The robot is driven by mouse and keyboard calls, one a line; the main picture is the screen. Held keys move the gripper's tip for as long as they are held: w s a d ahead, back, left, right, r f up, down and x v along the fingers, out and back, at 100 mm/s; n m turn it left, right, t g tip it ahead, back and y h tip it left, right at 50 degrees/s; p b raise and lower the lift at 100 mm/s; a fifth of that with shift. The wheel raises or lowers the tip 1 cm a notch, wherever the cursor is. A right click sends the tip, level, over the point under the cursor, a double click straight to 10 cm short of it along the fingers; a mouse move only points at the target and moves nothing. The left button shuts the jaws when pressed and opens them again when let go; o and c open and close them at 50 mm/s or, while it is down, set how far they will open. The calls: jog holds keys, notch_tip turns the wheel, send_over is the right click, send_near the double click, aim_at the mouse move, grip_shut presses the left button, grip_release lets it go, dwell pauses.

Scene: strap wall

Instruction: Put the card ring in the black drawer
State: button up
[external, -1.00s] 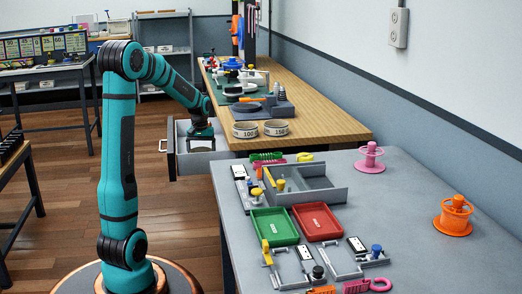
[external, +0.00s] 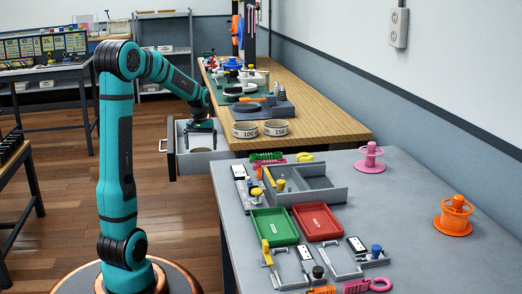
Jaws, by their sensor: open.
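My gripper (external: 201,128) is open, small in the external view, above an open drawer (external: 179,150) at the near left end of the wooden bench. The drawer looks grey with a dark edge, and its handle faces left. A pale shape (external: 199,150) shows inside the drawer below my gripper; it is too small to tell whether it is the card ring. I cannot make out the card ring for sure anywhere else.
Two pale numbered round dishes (external: 245,130) stand on the wooden bench (external: 335,126) just right of the drawer. The grey table (external: 400,215) in front carries green (external: 274,227) and red (external: 317,222) trays, a grey open box (external: 320,196) and spools.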

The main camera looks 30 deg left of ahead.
notch_tip(320, 180, up, 8)
jog(key=shift+r, duration=0.25)
jog(key=s+d+r+m+t+y, duration=0.1)
jog(key=s+d+r+m+t, duration=0.1)
jog(key=s+d+r+t, duration=0.5)
jog(key=s+d+r+m+t, duration=0.15)
jog(key=s+r, duration=0.25)
jog(key=r, duration=0.5)
jog(key=s+d+r+t, duration=0.1)
jog(key=s+r+t, duration=0.2)
jog(key=s, duration=0.2)
jog(key=s+d+r+m+t, duration=0.1)
jog(key=s+d+r+t, duration=0.1)
jog(key=s, duration=0.3)
jog(key=s+d+r+m+t+h, duration=0.1)
jog(key=s+d+r+t, duration=0.1)
jog(key=s+r+t, duration=0.2)
jog(key=shift+s+d, duration=0.25)
jog(key=shift+s, duration=0.55)
